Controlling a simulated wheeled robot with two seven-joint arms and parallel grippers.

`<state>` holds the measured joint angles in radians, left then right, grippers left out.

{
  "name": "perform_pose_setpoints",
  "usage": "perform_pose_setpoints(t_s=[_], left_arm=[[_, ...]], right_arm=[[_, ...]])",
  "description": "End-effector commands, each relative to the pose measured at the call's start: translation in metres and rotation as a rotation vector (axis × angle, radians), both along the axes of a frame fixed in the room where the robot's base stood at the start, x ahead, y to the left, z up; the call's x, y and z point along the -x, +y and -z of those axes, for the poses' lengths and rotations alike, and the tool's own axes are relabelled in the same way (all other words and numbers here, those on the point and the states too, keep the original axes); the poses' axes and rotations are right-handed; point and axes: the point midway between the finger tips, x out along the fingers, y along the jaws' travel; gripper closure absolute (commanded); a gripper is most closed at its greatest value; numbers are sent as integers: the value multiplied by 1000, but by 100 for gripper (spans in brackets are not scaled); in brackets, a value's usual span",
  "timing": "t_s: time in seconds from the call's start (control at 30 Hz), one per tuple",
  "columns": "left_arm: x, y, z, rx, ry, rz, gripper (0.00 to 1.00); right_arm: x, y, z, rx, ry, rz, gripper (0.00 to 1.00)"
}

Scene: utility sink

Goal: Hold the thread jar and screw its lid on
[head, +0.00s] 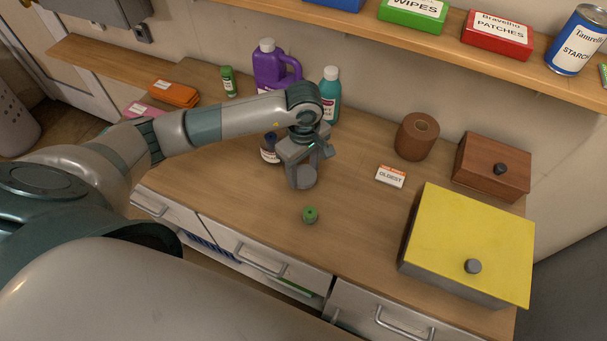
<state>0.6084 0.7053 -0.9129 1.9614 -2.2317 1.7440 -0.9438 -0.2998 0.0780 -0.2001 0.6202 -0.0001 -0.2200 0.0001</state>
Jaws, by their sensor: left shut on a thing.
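My left gripper (304,182) reaches down to the wooden counter and is shut on a grey round thing (306,178). I cannot tell from this view whether that is the thread jar or its lid, because the fingers hide part of it. A small green round piece (310,215) with a dark centre sits on the counter just in front of the gripper, apart from it; it may be a spool of thread. My right gripper is not in view.
A small dark-capped bottle (269,149) stands just left of the gripper; a teal bottle (330,92) and purple jug (272,68) stand behind. Right are a brown roll (416,137), small carton (390,176), wooden box (491,164) and yellow-topped box (470,238). Drawers line the front edge.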

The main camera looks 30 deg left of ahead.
Motion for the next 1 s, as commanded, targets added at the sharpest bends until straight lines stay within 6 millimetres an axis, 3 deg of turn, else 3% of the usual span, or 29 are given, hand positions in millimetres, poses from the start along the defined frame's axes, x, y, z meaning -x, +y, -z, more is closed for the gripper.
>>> perform_pose_setpoints(t_s=[0.17,0.5,0.7,1.0], left_arm=[[0,-1,-22,0,-6,2,70],[49,-51,-61,3,-5,8,70],[69,-72,-83,1,-6,3,70],[82,-83,-92,1,-2,0,70]], right_arm=[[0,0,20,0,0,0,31],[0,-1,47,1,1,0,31],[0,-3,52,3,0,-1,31],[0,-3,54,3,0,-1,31]])
